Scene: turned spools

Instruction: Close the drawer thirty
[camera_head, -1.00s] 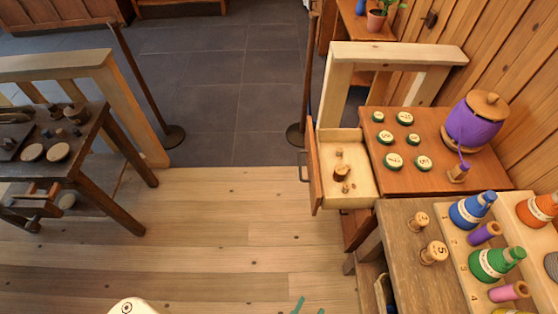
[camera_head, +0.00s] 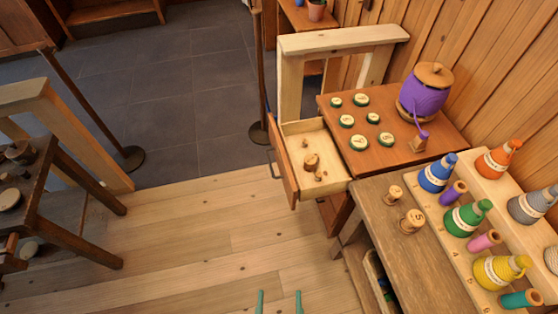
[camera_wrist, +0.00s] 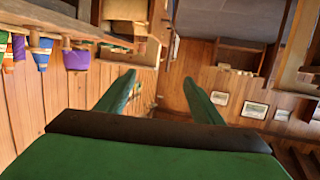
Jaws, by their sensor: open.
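The open drawer (camera_head: 331,184) sticks out to the left from under the reddish-brown table (camera_head: 385,154). Its front panel faces left and has a dark bar handle (camera_head: 274,165). Several small wooden pieces (camera_head: 312,163) lie inside it. I cannot make out a number on the drawer. My gripper (camera_head: 279,303) shows only as two green fingertips at the bottom edge, below and apart from the drawer. In the wrist view its green fingers (camera_wrist: 160,92) are spread, with nothing between them.
Round green-rimmed discs (camera_head: 347,121) and a purple pot (camera_head: 425,92) stand on the table. A workbench (camera_head: 392,235) with spools and a rack of coloured cones is at right. A dark bench (camera_head: 60,215) is at left. A post (camera_head: 258,80) stands behind the drawer. The plank floor between is clear.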

